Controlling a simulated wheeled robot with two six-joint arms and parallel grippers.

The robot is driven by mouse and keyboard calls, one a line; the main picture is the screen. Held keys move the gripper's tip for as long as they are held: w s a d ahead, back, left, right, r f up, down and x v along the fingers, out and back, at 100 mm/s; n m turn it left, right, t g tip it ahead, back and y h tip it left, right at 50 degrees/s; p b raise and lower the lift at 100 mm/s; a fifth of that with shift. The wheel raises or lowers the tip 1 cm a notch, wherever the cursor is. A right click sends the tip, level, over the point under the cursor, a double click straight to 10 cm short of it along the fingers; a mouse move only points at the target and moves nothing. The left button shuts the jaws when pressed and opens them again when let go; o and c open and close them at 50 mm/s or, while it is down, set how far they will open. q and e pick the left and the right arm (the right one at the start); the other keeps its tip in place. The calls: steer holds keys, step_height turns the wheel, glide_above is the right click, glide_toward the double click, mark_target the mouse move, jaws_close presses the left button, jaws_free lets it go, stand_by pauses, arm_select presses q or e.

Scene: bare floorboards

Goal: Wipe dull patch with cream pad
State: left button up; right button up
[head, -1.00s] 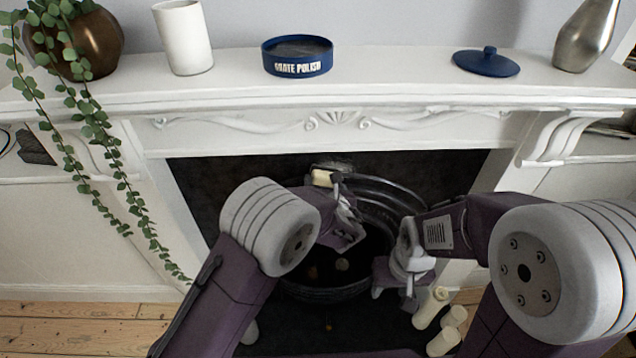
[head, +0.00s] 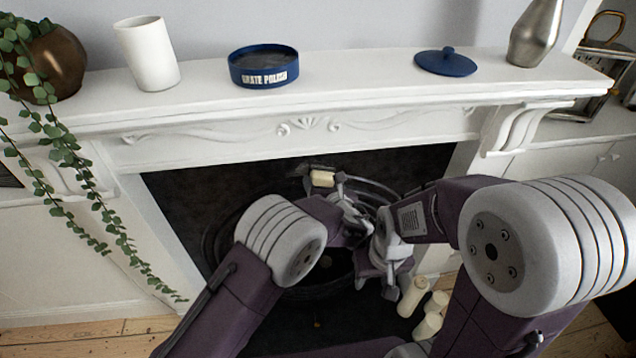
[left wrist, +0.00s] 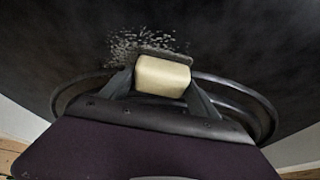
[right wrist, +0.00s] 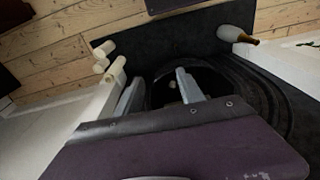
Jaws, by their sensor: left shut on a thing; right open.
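The cream pad (head: 322,178) is in my left gripper (head: 325,184), whose fingers are shut on its two sides. In the left wrist view the cream pad (left wrist: 163,76) lies against the dark fireback, at the lower edge of the dull patch (left wrist: 140,42), a speckled grey area. Part of the patch is hidden behind the pad. I cannot tell how firmly the pad touches. My right gripper (right wrist: 157,92) is open and empty, with its fingers apart above the dark hearth. In the head view it is low, to the right of the left gripper.
A blue grate polish tin (head: 263,68), its blue lid (head: 446,62), a white cup (head: 147,54) and a silver vase (head: 535,32) stand on the white mantel (head: 350,88). Several cream candles (head: 428,318) stand at the hearth's right. A round dark grate (left wrist: 232,92) lies below the pad.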

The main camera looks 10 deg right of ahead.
arm_select(q)
steer(key=d+p, duration=0.1)
steer(key=d, duration=0.2)
steer(key=shift+d+r, duration=0.15)
steer(key=shift+r, duration=0.05)
steer(key=shift+s+d, duration=0.1)
steer(key=shift+d, duration=0.15)
steer(key=shift+c, duration=0.7)
steer(key=shift+s, duration=0.1)
steer(key=shift+a+f, duration=0.2)
steer(key=shift+a, duration=0.3)
steer(key=shift+a+f+b, duration=0.1)
steer(key=shift+a+b, duration=0.5)
steer(key=shift+a, duration=0.75)
steer(key=shift+w+a+b, duration=0.25)
steer(key=shift+a+b, duration=0.4)
steer(key=shift+a, duration=1.25)
